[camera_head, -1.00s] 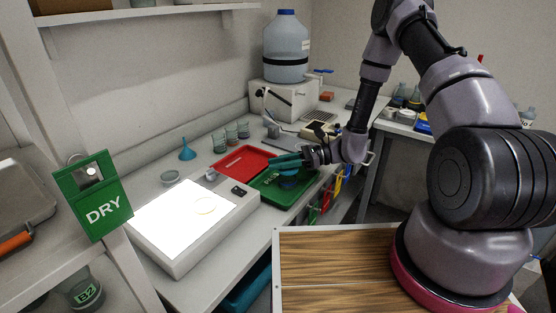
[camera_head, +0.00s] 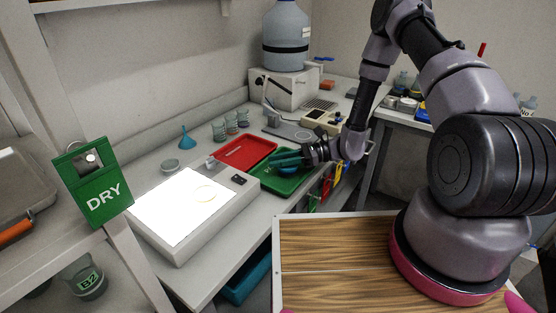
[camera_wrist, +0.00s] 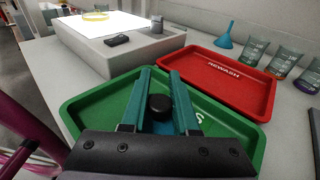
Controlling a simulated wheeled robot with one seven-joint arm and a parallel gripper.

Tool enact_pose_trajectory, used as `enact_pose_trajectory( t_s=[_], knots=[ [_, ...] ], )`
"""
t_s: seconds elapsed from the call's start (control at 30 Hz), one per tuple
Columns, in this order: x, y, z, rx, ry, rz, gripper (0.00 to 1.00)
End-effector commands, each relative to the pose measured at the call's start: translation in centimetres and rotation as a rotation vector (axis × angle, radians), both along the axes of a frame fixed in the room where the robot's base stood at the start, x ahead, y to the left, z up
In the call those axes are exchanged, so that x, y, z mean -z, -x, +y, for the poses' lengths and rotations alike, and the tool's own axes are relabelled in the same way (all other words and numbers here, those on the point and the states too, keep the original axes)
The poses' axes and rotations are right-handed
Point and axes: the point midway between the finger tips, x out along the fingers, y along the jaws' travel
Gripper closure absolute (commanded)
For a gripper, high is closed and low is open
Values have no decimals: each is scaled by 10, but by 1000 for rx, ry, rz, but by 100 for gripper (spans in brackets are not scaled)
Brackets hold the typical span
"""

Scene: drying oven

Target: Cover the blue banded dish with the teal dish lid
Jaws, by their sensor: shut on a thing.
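My gripper (camera_head: 276,159) has teal fingers and is over the green tray (camera_head: 292,186). In the wrist view, its fingers (camera_wrist: 160,74) are shut around a black knob (camera_wrist: 160,107). A blue-teal surface (camera_wrist: 158,127) shows just under the knob, which I take for the teal dish lid; most of it is hidden by the fingers and gripper body. In the head view, a blue rounded thing (camera_head: 288,170) shows under the fingers at the green tray. I cannot tell whether this is the lid, the blue banded dish, or both, nor whether they touch.
A red tray (camera_head: 245,151) adjoins the green one. A lit white panel (camera_head: 185,205) carries a yellow-ringed dish (camera_head: 205,193). A clear dish (camera_head: 170,165), a teal funnel (camera_head: 186,140) and several beakers (camera_head: 231,124) stand behind. The bench's front edge is close to the green tray.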

Motion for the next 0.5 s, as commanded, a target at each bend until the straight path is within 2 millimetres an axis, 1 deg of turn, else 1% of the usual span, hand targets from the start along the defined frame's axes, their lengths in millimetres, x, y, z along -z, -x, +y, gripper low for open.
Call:
enact_pose_trajectory(
  t_s=[0.1, 0.13, 0.2, 0.5],
  knots=[
    [0, 0, 0, 0, 0, 0, 100],
    [0, 0, 0, 0, 0, 0, 60],
    [0, 0, 0, 0, 0, 0, 37],
    [0, 0, -1, 0, 0, 0, 37]
  ],
)
